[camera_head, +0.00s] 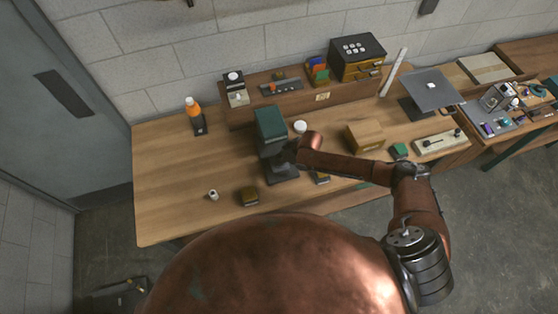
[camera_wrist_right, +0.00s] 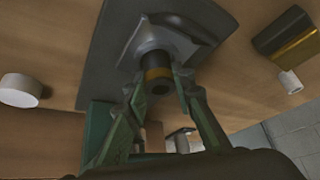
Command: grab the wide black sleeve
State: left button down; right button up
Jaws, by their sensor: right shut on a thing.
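In the right wrist view a dark cylinder with a brass-coloured band, which I take for the wide black sleeve (camera_wrist_right: 155,61), stands out from a grey fitting on a dark plate (camera_wrist_right: 103,65). My right gripper (camera_wrist_right: 162,82) is shut on it, one green-grey finger on each side. In the head view my right gripper (camera_head: 286,156) is beside the dark green block (camera_head: 271,122) and above the dark base (camera_head: 283,171); the sleeve cannot be made out there. My left gripper is not in view.
A black and brass block (camera_head: 250,196) and a small white cylinder (camera_head: 213,194) lie on the table's left front. A white round piece (camera_head: 300,127) is behind the gripper. A wooden box (camera_head: 365,137) stands to the right. The table's left part is mostly clear.

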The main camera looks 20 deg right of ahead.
grip_shut()
jog(key=shift+r, duration=0.1)
